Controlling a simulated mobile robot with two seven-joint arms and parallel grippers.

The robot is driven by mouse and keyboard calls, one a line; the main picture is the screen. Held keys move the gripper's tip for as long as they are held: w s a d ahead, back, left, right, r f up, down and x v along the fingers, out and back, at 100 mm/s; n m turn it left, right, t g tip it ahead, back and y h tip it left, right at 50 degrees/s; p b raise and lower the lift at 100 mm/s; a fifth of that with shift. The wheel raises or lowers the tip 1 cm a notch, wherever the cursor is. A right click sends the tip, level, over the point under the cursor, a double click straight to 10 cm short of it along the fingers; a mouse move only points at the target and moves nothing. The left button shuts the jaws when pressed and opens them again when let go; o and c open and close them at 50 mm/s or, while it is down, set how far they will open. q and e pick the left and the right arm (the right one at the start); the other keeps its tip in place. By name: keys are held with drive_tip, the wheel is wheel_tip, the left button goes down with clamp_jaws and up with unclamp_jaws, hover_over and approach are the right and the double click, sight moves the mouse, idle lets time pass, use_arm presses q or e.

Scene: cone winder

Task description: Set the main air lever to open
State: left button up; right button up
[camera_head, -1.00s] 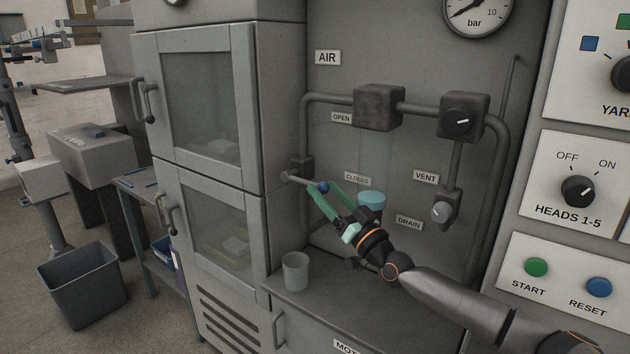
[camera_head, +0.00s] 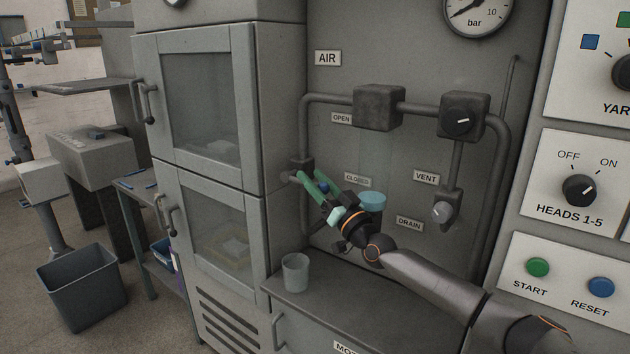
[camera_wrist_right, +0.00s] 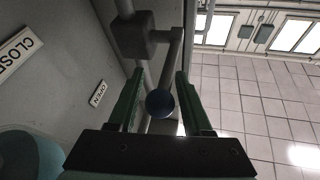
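The main air lever (camera_head: 296,178) comes out of a dark valve block (camera_head: 301,165) on the grey pipe at the panel's left. It ends in a blue ball knob (camera_head: 322,187) and lies about level with the CLOSED label (camera_head: 357,180); the OPEN label (camera_head: 341,118) is higher. My right gripper (camera_head: 313,175) has its green fingers on either side of the lever, reaching past the knob toward the valve. In the right wrist view, the knob (camera_wrist_right: 160,103) sits between the spread fingers, with gaps showing on both sides. My left gripper is not in view.
A grey cup (camera_head: 295,272) stands on the ledge below. Vent (camera_head: 441,211) and drain fittings are to the right, the glass-doored cabinet (camera_head: 210,100) to the left.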

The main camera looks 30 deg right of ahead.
clamp_jaws()
idle(1.1)
